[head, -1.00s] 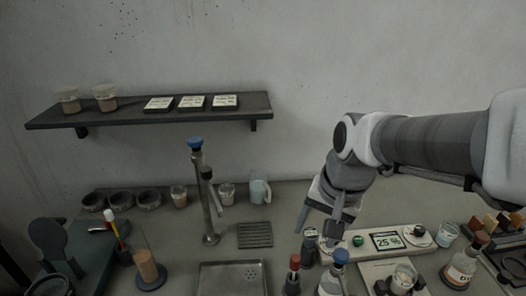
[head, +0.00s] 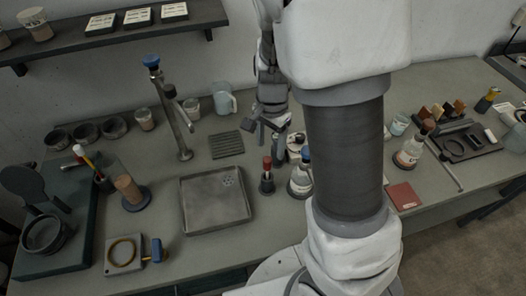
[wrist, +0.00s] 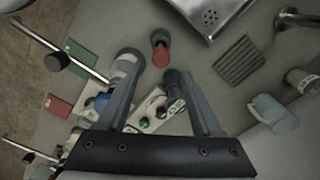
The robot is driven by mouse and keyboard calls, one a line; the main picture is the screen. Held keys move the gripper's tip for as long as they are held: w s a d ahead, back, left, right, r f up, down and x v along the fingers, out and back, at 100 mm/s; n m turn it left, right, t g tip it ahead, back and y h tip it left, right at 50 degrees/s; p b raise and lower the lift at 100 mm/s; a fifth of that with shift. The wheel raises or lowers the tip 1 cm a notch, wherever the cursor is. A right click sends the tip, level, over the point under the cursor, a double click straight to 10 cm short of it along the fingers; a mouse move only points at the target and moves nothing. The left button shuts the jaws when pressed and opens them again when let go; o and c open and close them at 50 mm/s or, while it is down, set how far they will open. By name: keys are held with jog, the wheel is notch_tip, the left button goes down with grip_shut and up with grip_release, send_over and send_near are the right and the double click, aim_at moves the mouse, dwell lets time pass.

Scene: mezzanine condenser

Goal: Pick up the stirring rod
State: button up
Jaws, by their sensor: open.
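A thin pale rod with a dark knob (head: 446,166) lies at the right of the counter in the head view, close to the front edge. The wrist view shows two such rods at its left, an upper one (wrist: 82,62) and a lower one (wrist: 42,153). I cannot tell which is the stirring rod. My gripper (head: 264,126) hangs over the counter behind small bottles, away from the rods. In the wrist view my gripper (wrist: 155,66) is open and empty, with a red-topped bottle (wrist: 161,50) beyond the fingertips. My arm hides part of the counter.
A metal tray (head: 215,202) and a ribbed mat (head: 227,145) lie left of the bottles. A tap (head: 177,125) rises behind the tray. A brown-capped bottle (head: 408,153) stands near the right rod. A red pad (head: 403,196) lies near the front edge.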

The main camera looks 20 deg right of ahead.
aim_at(270, 157)
notch_tip(270, 157, down, 5)
jog(key=shift+f, duration=0.1)
jog(key=shift+s+a+f+b, duration=0.1)
jog(key=shift+a+f, duration=0.05)
jog(key=shift+f, duration=0.75)
jog(key=shift+s+a+f+b, duration=0.1)
jog(key=shift+f, duration=0.75)
jog(key=shift+s+a+f+b, duration=0.1)
jog(key=shift+a+f, duration=0.05)
jog(key=shift+f, duration=0.75)
grip_shut()
